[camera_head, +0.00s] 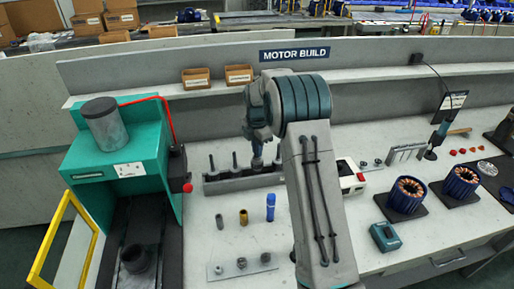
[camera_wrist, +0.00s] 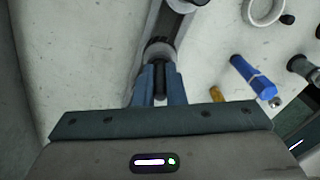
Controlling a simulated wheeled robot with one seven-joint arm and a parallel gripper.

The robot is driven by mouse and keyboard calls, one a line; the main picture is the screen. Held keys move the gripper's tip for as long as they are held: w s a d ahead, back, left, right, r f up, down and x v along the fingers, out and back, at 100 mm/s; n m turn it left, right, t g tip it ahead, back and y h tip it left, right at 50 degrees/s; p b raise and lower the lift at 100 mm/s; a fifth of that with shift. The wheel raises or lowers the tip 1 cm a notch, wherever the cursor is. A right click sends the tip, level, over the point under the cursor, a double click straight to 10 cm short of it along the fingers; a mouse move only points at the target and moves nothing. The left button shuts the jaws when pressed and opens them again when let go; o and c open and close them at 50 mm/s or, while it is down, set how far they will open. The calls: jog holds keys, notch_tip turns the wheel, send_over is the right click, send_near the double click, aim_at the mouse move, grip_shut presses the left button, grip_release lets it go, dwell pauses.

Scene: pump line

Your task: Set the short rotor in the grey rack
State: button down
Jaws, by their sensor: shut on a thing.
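The grey rack (camera_head: 228,186) is a long, low holder on the bench, with several rotors standing in it, their thin shafts upright. My gripper (camera_head: 257,155) is over the rack, right of its middle, pointing down. In the wrist view my gripper (camera_wrist: 160,85) is shut on the dark shaft of a rotor (camera_wrist: 158,48). The rack (camera_wrist: 168,18) shows just beyond that rotor. The rotor's lower end is hidden, so I cannot tell whether it is seated in the rack or just above it. Its length is hard to judge from these views.
A blue cylinder (camera_head: 270,207), a brass sleeve (camera_head: 243,217) and a grey sleeve (camera_head: 219,222) stand in front of the rack. A green press (camera_head: 125,160) is at left. A white box with a red part (camera_head: 350,178) is right of the rack. Wound stators (camera_head: 406,195) stand further right.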

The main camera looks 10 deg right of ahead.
jog(key=shift+f+b, duration=0.55)
jog(key=shift+f, duration=0.55)
jog(key=c, duration=1.2)
grip_release()
jog(key=shift+o, duration=0.2)
jog(key=shift+r+p, duration=1.85)
jog(key=shift+r, duration=1.2)
